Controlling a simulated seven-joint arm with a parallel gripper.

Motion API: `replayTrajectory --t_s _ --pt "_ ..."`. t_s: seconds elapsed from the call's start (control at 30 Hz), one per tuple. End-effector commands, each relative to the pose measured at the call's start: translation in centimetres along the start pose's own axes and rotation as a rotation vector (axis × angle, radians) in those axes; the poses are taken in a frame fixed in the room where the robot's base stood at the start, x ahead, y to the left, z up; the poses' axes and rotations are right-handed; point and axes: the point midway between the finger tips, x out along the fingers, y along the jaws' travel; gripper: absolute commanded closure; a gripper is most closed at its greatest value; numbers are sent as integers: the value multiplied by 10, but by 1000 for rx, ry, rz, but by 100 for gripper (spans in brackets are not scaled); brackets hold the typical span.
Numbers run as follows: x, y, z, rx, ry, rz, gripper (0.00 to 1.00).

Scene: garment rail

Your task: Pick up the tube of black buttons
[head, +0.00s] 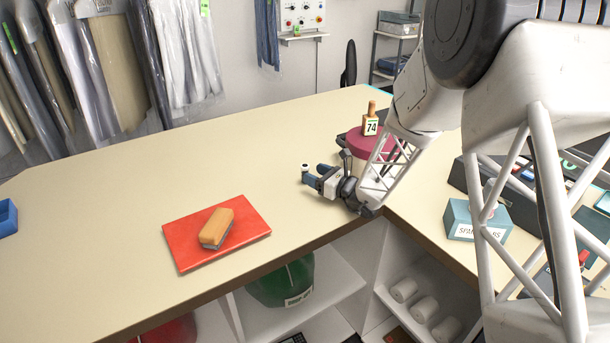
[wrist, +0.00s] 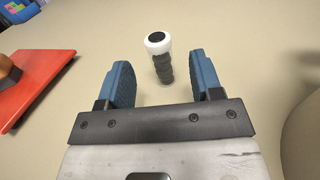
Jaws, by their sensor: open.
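The tube of black buttons (wrist: 163,68) stands on the counter in the wrist view, with a white cap and a dark stack of buttons in a clear body. It sits just ahead of and between my two blue fingertips, with a gap on each side. My gripper (head: 317,175) is open and low over the counter, seen from the side in the head view. There the tube's white cap (head: 305,167) shows just left of the fingertips. The rest of the tube is small and hard to make out in that view.
A red mat (head: 183,247) with a wooden-backed brush (head: 216,228) lies left of my gripper. A round maroon-lidded container (head: 356,143) with a "74" tag (head: 370,127) stands close behind it. A blue bin (head: 7,218) is at the far left. The counter's middle is clear.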

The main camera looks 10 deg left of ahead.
Motion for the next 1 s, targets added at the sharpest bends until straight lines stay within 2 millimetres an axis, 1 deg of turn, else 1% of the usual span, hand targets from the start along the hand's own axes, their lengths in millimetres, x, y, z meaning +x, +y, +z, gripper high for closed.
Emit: replayTrajectory --t_s 0.17,0.27,0.37,0.7,0.83,1.0 --pt "0 0 0 0 0 0 40" --pt "4 0 0 0 0 1 40" --pt "12 0 0 0 1 1 40" --pt "52 1 0 0 1 2 40" --pt "61 0 0 0 0 0 40" --pt "63 0 0 0 0 -1 40"
